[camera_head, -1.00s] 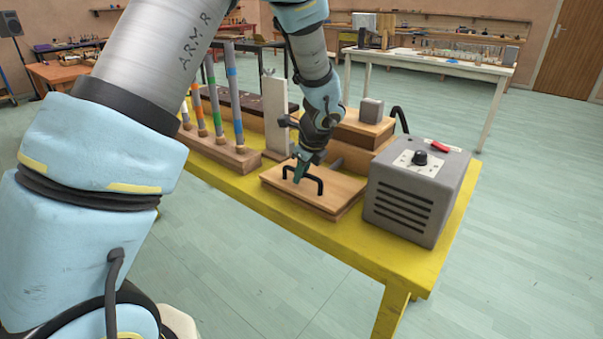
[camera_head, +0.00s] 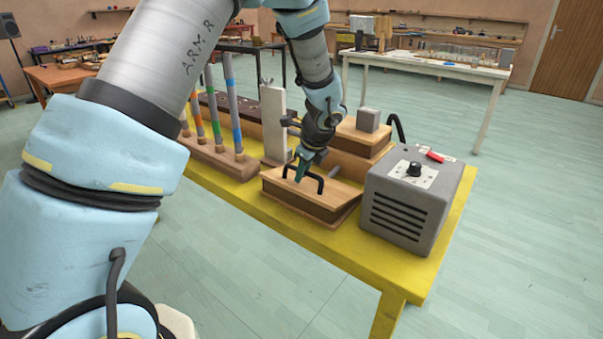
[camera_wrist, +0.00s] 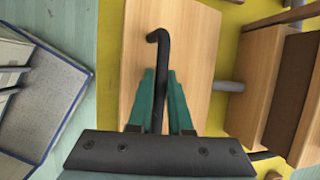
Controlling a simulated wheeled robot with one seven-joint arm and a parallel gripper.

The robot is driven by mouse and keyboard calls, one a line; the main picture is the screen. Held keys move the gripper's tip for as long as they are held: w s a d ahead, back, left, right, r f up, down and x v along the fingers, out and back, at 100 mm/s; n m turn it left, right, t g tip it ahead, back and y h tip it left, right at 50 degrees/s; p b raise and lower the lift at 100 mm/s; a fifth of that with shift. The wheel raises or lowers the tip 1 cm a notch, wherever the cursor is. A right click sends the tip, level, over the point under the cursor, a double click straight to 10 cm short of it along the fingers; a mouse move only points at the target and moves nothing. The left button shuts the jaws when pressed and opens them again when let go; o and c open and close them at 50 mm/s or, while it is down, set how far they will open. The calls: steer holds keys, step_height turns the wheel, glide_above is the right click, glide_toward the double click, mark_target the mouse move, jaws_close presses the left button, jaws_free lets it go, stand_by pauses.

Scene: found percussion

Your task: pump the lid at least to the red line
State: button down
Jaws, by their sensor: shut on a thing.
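A wooden lid (camera_head: 318,203) with a black bar handle (camera_head: 318,181) sits on the front of the yellow table. Its front edge is raised, and dark bellows sides show beneath it. My gripper (camera_head: 302,170) is shut on the handle near its left end. In the wrist view my green fingers (camera_wrist: 160,98) close around the black handle (camera_wrist: 162,50) above the bare lid top (camera_wrist: 195,45). I cannot make out a red line on the bellows in these frames.
A grey box (camera_head: 408,205) with a black knob and a red piece on top stands close on the right. Striped tubes (camera_head: 233,110) in a wooden base, a pale upright board (camera_head: 273,120) and a stepped wooden box (camera_head: 350,150) stand behind. The yellow table (camera_head: 345,255) has bare room in front.

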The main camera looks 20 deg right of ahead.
steer(key=shift+w+d+r+p, duration=0.15)
steer(key=shift+d+r+p, duration=0.05)
steer(key=shift+r+p, duration=0.2)
steer(key=shift+w+d+r+p, duration=0.15)
steer(key=shift+r+p, duration=0.15)
steer(key=shift+r, duration=0.05)
steer(key=shift+f, duration=0.1)
steer(key=shift+s+a+f+b, duration=0.25)
steer(key=shift+a+f+b, duration=0.2)
steer(key=shift+b, duration=0.1)
steer(key=shift+f, duration=0.1)
steer(key=shift+s+a+f+b, duration=0.25)
steer(key=shift+a+f+b, duration=0.1)
steer(key=shift+f+b, duration=0.3)
